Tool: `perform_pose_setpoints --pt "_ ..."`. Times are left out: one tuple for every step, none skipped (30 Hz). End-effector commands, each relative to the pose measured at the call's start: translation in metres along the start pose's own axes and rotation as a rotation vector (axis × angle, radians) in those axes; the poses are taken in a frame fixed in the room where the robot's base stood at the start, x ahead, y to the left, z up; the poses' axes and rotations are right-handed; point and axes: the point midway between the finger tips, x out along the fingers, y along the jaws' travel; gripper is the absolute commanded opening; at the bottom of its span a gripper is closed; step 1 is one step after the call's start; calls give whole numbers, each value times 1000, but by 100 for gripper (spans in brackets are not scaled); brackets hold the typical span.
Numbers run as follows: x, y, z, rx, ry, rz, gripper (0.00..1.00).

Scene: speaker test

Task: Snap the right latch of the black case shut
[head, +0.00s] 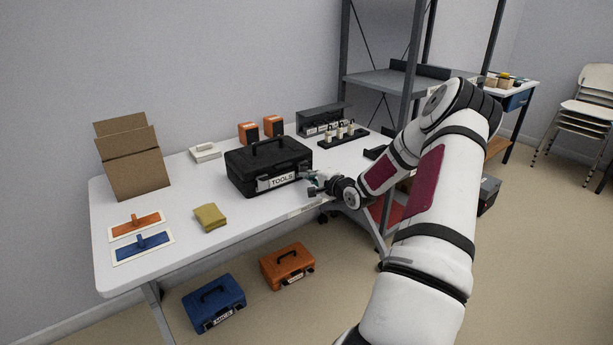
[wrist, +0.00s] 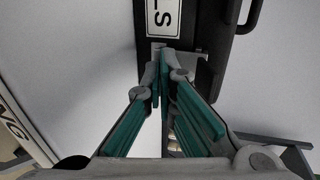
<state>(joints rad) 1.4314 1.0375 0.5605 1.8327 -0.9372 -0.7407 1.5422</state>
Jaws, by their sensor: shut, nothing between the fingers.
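The black case (head: 262,157) stands closed-looking on the white table, its handle on top and a white TOOLS label (head: 277,181) on its front. My gripper (head: 313,183) is at the right end of the case's front, beside the label. In the wrist view the case (wrist: 222,58) is at the top, and my gripper (wrist: 160,58) has its teal-padded fingers shut and empty. A grey metal latch (wrist: 192,59) shows right by the fingertips, partly hidden by them. Whether they touch it, and whether it is snapped down, I cannot tell.
A folded yellow cloth (head: 210,217), two trowel-like tools (head: 142,247) and a cardboard box (head: 134,165) are left of the case. Orange boxes (head: 273,126) and a rack of small parts (head: 342,136) stand behind it. A grey shelf (head: 412,80) rises at the right.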

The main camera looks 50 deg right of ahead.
Motion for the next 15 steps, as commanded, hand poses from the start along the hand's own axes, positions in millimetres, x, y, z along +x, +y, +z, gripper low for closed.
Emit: perform_pose_setpoints --pt "-4 0 0 1 0 1 0" --pt "-6 1 0 1 0 2 0" --pt "-9 1 0 1 1 2 0" --pt "-11 1 -1 1 1 1 0" --pt "-13 2 -1 1 1 1 0" --pt "-16 2 -1 1 1 1 0" --pt "-18 3 -1 1 2 1 0" --pt "-20 4 -1 1 2 2 0" --pt "-23 4 -1 2 1 2 0" --pt "-25 5 -1 2 1 2 0" --pt "-27 6 -1 1 1 2 0" --pt "-30 6 -1 1 1 1 0" --pt "-32 7 0 1 1 1 0" --pt "-34 7 0 1 1 1 0" --pt "-37 8 -1 2 1 2 0"
